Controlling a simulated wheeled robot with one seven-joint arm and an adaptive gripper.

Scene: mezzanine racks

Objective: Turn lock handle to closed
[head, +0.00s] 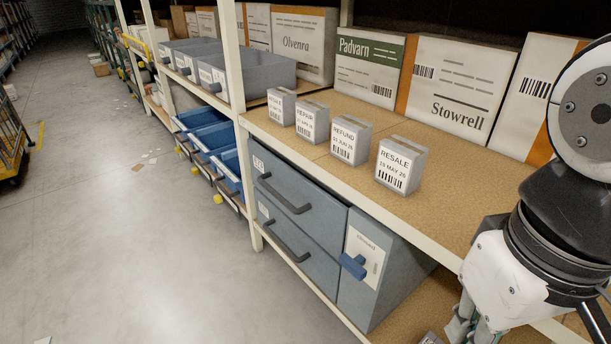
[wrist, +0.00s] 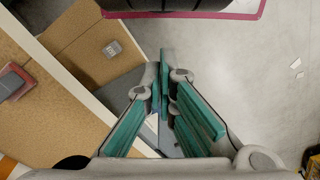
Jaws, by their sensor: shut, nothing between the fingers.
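The lock handle (head: 354,266) is a blue lever on a pale plate (head: 366,252) on the right-hand front panel of the grey-blue drawer cabinet (head: 385,285). It sticks out toward the lower left. Small print above it is too blurred to read surely. My gripper (head: 458,332) is at the bottom of the head view, right of and below the handle and apart from it. In the wrist view my gripper (wrist: 164,72) has its teal-padded fingers together with nothing between them. I cannot make out the handle in the wrist view.
Several small labelled boxes, one marked RESALE (head: 401,166), stand on the shelf (head: 310,150) above the cabinet. Two drawers with dark handles (head: 284,194) are left of the lock. A cream upright (head: 236,110) stands farther left. The grey floor (head: 140,240) in front is mostly clear.

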